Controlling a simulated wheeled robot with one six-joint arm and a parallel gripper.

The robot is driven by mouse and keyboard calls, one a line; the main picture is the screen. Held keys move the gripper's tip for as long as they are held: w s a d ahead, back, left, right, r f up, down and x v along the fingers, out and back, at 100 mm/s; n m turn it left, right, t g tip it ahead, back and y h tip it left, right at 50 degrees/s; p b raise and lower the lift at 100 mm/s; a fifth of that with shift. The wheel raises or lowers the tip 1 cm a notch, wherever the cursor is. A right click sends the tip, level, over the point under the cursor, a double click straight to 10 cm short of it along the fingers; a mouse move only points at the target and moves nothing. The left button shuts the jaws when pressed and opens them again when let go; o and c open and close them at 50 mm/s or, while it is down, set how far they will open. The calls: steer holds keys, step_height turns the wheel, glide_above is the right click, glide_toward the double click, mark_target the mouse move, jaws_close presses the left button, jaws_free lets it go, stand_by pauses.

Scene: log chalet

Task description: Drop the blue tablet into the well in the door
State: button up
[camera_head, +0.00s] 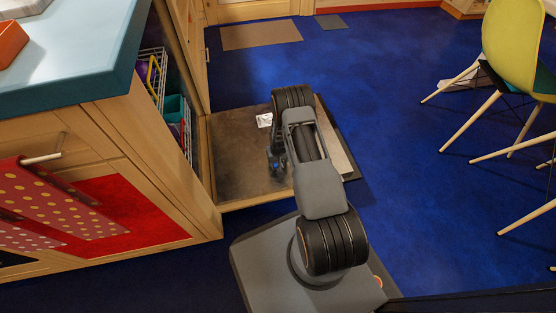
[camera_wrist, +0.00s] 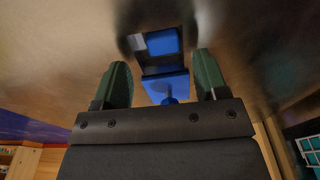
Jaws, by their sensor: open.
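The door (camera_head: 232,160) lies folded down flat, its inner face up. In the wrist view its brushed metal face (camera_wrist: 60,60) fills the upper part. A small dark recess, the well (camera_wrist: 152,64), is set in it. A bright blue, flat squarish piece (camera_wrist: 164,41), which looks like the tablet, shows within the well's outline beyond my fingertips. A second blue piece with a rounded knob (camera_wrist: 168,86), perhaps the well's lid, lies nearer, between my fingers. My gripper (camera_wrist: 163,72) is open, its green fingers apart on either side. It also shows low over the door in the head view (camera_head: 277,163).
A small whitish patch (camera_head: 264,120) is on the door. A wire rack (camera_head: 153,75) shows in the opening at left. A counter (camera_head: 75,65) and wooden cabinet (camera_head: 140,150) stand left. A chair (camera_head: 515,50) stands right. The blue floor (camera_head: 410,190) between is clear.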

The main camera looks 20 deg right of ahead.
step_height(320, 180, up, 14)
steer(key=s+p, duration=0.1)
steer(key=p, duration=0.5)
steer(key=shift+s+a, duration=0.2)
steer(key=shift+s, duration=0.1)
steer(key=shift+f, duration=0.15)
steer(key=s+a+r+n+t+p, duration=0.15)
steer(key=r+p, duration=0.65)
steer(key=r, duration=1.1)
steer(key=s+a+r+m+g+p, duration=0.1)
steer(key=a+r+p, duration=0.4)
steer(key=r, duration=1.4)
steer(key=s+a+r+p, duration=0.1)
steer(key=s+r+p, duration=0.5)
steer(key=r, duration=0.5)
steer(key=s+a+r+n+t+p, duration=0.1)
steer(key=s+r+p, duration=0.5)
steer(key=r, duration=0.5)
steer(key=s+a+r+n+p, duration=0.1)
steer(key=s+a+r+p, duration=0.1)
steer(key=s+r+p, duration=0.3)
step_height(320, 180, up, 6)
steer(key=p, duration=0.3)
steer(key=shift+s+t, duration=0.35)
steer(key=shift+s, duration=0.05)
